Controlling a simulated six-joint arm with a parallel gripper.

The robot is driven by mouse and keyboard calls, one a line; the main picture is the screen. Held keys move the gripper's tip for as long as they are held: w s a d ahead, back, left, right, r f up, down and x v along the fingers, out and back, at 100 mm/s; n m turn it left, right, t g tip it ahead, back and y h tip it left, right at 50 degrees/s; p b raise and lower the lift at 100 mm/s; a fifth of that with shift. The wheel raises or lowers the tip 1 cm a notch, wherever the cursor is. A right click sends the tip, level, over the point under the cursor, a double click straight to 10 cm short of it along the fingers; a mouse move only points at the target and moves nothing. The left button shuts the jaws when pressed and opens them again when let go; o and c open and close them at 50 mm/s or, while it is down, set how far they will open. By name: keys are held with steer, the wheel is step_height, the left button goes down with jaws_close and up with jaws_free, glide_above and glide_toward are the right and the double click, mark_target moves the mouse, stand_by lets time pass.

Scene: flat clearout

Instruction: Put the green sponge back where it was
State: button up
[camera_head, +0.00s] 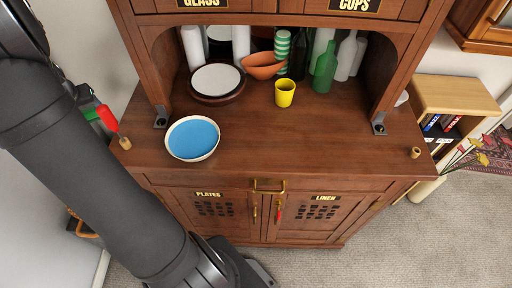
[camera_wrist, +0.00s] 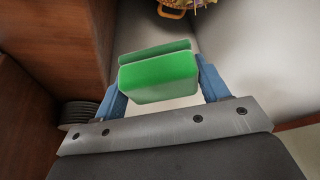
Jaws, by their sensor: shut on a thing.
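The green sponge (camera_wrist: 158,78) is a bright green block in the wrist view, held between the two blue fingers of my gripper (camera_wrist: 163,72). A thin green strip shows just behind its top edge; I cannot tell whether it is part of the same sponge. The gripper is shut on the sponge beside a brown wooden side face (camera_wrist: 75,40). In the head view my arm runs down the left side to the bottom, and the fingers and sponge do not show there.
A wooden cabinet (camera_head: 300,150) carries a blue-topped bowl (camera_head: 193,138), a yellow cup (camera_head: 285,93) and several bottles. A red-handled thing (camera_head: 107,118) stands at its left edge. In the wrist view, a dark ribbed stack (camera_wrist: 78,112) lies left and an orange-handled basket (camera_wrist: 175,8) at the top.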

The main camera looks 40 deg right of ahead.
steer(key=s+d+r, duration=0.5)
steer(key=s+r, duration=0.1)
steer(key=r, duration=0.3)
steer(key=s+d+r, duration=0.5)
steer(key=s+r, duration=0.1)
steer(key=r, duration=0.2)
steer(key=m+g+h, duration=0.3)
steer(key=m+g, duration=0.3)
steer(key=m, duration=1.2)
glide_above(250, 152)
step_height(250, 152, down, 7)
steer(key=s+f+m+g+y, duration=0.15)
steer(key=s+m, duration=0.35)
steer(key=s, duration=0.5)
steer(key=shift+m, duration=0.3)
steer(key=w+f, duration=0.2)
steer(key=w, duration=0.1)
steer(key=w+f, duration=0.3)
steer(key=w, duration=0.1)
steer(key=w+a+f, duration=0.1)
steer(key=w+f, duration=0.1)
steer(key=w, duration=0.2)
steer(key=shift+f, duration=2.25)
steer(key=shift+f, duration=0.1)
